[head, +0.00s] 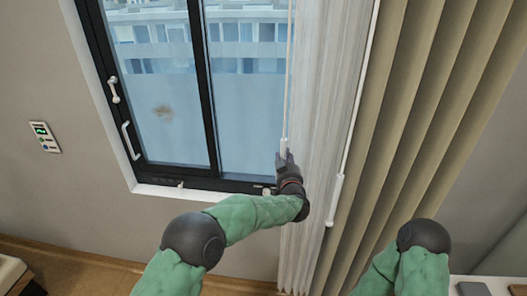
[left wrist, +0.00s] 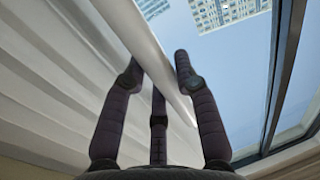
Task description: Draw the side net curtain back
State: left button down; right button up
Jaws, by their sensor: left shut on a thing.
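The white net curtain (head: 322,110) hangs gathered in narrow folds at the right side of the window, leaving most of the glass bare. A thin white draw rod (head: 288,80) hangs at its left edge. My left gripper (head: 283,158) is shut on the lower end of this draw rod, at about sill height. In the left wrist view the rod (left wrist: 145,35) runs between the fingers of my left gripper (left wrist: 158,75), with the net curtain (left wrist: 55,85) close on the left. My right gripper is out of view; only part of that arm shows at lower right.
A beige heavy curtain (head: 425,120) hangs to the right, with another white rod (head: 335,195) at its edge. The dark-framed window (head: 205,95) has a white sill (head: 165,191). A wall panel (head: 45,137) is at left. A pale surface with dark items (head: 473,289) is at lower right.

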pick_arm(q)
jog(key=shift+s+d+p, duration=0.1)
jog(key=shift+d+p, duration=0.2)
jog(key=shift+d, duration=1.25)
jog(key=c, duration=0.9)
grip_release()
jog(key=shift+s, duration=0.1)
jog(key=s, duration=0.4)
jog(key=s+d, duration=0.1)
jog(key=s, duration=0.6)
jog(key=shift+s+d, duration=0.15)
jog(key=shift+s, duration=0.2)
